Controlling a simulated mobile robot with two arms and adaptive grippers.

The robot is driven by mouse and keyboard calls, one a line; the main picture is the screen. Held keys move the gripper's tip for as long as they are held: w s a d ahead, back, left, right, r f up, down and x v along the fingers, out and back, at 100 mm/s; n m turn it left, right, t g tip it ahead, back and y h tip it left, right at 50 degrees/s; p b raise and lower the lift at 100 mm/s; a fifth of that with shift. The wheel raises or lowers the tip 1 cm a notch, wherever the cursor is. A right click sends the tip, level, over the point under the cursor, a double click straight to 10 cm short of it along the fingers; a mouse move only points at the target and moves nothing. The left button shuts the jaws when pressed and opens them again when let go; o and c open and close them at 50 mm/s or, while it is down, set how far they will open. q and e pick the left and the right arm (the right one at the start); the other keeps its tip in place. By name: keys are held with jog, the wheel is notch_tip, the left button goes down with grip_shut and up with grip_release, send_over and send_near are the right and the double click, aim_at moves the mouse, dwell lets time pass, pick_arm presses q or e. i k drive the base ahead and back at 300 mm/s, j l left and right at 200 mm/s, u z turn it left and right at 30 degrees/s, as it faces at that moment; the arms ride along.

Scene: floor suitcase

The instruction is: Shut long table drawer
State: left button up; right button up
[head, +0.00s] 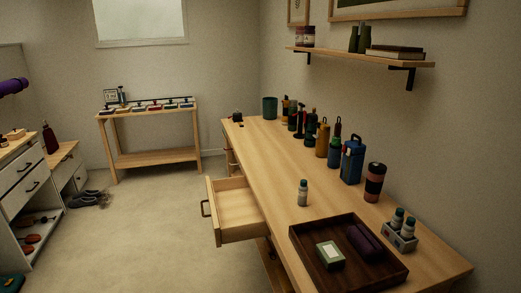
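The long wooden table (275,155) runs along the right wall, from the lower right to the far middle. One of its drawers (238,210) is pulled well out on the left side of the table. The drawer looks empty inside. A dark handle (205,208) is on its front, facing left. Neither of my grippers shows in the head view.
A dark tray (300,256) with a small box and a purple item lies on the near tabletop. Several bottles stand along the wall side. Shoes (90,198) lie on the left floor. The floor (140,240) before the drawer is clear.

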aim_at(236, 216)
jog(key=i+j, duration=0.15)
jog(key=j, duration=0.2)
jog(key=i+j+u, duration=0.1)
jog(key=j, duration=0.3)
jog(key=i+j, duration=0.2)
jog(key=j, duration=0.15)
jog(key=u, duration=0.05)
